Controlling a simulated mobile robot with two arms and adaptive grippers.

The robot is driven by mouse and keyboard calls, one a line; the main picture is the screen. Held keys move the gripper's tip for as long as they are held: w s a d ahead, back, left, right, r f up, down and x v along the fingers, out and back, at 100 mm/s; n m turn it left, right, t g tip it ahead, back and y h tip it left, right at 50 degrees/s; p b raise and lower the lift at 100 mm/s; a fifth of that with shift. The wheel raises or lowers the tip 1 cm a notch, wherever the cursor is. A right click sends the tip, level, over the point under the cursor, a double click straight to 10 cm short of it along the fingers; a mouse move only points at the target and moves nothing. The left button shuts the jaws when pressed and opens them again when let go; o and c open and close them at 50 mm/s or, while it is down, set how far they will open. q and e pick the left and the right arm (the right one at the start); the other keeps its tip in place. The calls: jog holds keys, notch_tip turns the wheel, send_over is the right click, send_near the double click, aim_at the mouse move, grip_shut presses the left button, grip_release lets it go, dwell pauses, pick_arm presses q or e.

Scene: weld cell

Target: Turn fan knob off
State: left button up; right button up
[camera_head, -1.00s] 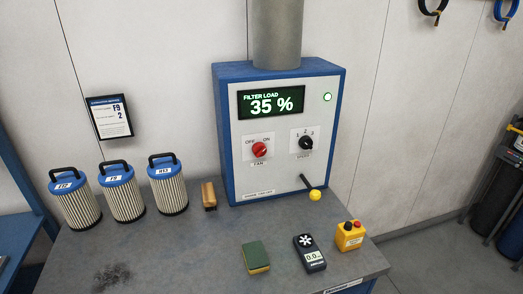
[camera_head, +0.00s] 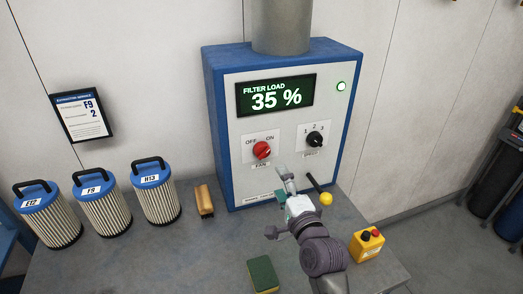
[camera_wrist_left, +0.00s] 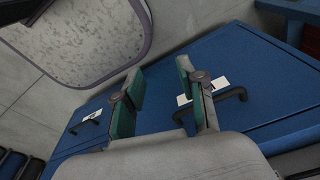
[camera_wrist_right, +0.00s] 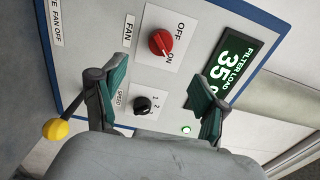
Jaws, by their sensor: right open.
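The red fan knob (camera_head: 262,150) is on the white face of the blue control box, below the display, between OFF and ON labels. Its mark appears to point toward ON. The knob also shows in the right wrist view (camera_wrist_right: 161,43). My right gripper (camera_head: 284,187) is open and empty, below and right of the knob in the head view, apart from it. In the right wrist view its fingers (camera_wrist_right: 155,88) are spread wide, with the knob beyond them. My left gripper (camera_wrist_left: 160,92) is open and empty over a blue surface with black handles, outside the head view.
The black speed knob (camera_head: 315,139) is right of the fan knob. A yellow-ended lever (camera_head: 326,198) sticks out at the box's lower right. The bench holds filters (camera_head: 102,205), a brush (camera_head: 204,201), a sponge (camera_head: 263,274) and a yellow button box (camera_head: 367,245). The display (camera_head: 275,95) reads 35 %.

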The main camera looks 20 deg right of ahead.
jog(key=b, duration=0.2)
send_near(265, 155)
jog(key=w, duration=0.4)
jog(key=w+b, duration=0.1)
jog(key=w, duration=0.1)
jog(key=shift+a+f, duration=0.15)
jog(key=shift+f, duration=0.05)
jog(key=w+b, duration=0.1)
jog(key=w, duration=0.2)
jog(key=shift+w+r+b, duration=0.1)
jog(key=shift+r+b, duration=0.05)
jog(key=shift+b, duration=0.25)
jog(key=shift+w, duration=0.35)
jog(key=shift+r, duration=0.1)
jog(key=shift+c, duration=0.2)
jog(key=c, duration=1.1)
pick_arm(q)
jog(key=s+f, duration=0.3)
jog(key=f, duration=0.2)
jog(key=shift+s+f+g, duration=0.2)
jog(key=shift+s+g, duration=0.1)
